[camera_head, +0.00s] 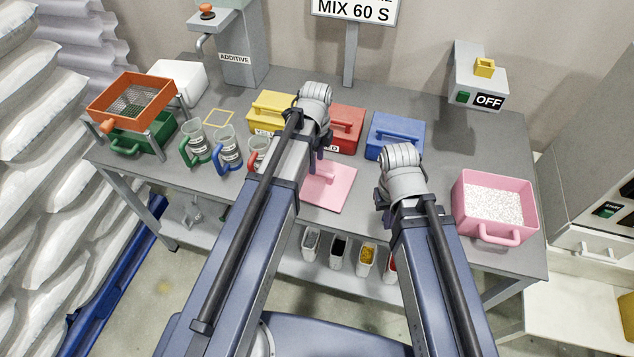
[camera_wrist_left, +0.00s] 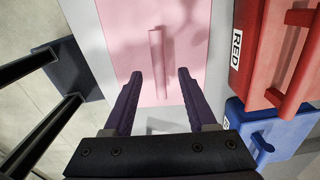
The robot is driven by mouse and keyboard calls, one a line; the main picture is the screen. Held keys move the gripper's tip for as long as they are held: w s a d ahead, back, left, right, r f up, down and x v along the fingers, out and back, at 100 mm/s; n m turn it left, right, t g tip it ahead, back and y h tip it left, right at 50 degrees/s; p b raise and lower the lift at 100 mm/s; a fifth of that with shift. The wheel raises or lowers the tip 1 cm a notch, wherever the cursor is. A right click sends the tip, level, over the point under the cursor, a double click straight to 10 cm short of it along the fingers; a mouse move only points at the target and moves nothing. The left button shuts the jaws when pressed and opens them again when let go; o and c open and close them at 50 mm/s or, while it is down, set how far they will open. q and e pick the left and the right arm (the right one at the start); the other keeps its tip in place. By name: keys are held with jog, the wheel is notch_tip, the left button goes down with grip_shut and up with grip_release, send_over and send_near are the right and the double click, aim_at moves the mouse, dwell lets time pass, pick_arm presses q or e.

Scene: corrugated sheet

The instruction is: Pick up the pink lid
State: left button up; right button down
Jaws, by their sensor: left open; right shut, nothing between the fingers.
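The pink lid (camera_head: 338,192) is a flat square plate with a raised bar handle, lying on the grey table near its front edge. My left gripper (camera_head: 316,160) is above the lid.
Behind the lid stand yellow (camera_head: 268,108), red (camera_head: 346,128) and blue (camera_head: 398,130) lidded boxes. A pink open box (camera_head: 466,220) of white granules is at the right. Mugs (camera_head: 229,150) and an orange sieve (camera_head: 110,95) are at the left. Small containers (camera_head: 338,250) sit on the lower shelf.

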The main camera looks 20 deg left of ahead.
aim_at(317, 176)
pick_arm(q)
jog(key=shift+s+d+f+b, duration=0.1)
jog(key=shift+f+b, duration=2.5)
jog(key=shift+b, duration=0.05)
pick_arm(e)
jog(key=shift+f, duration=2.65)
pick_arm(q)
jog(key=shift+r, duration=0.1)
pick_arm(e)
jog(key=shift+r, duration=0.1)
pick_arm(q)
grip_shut()
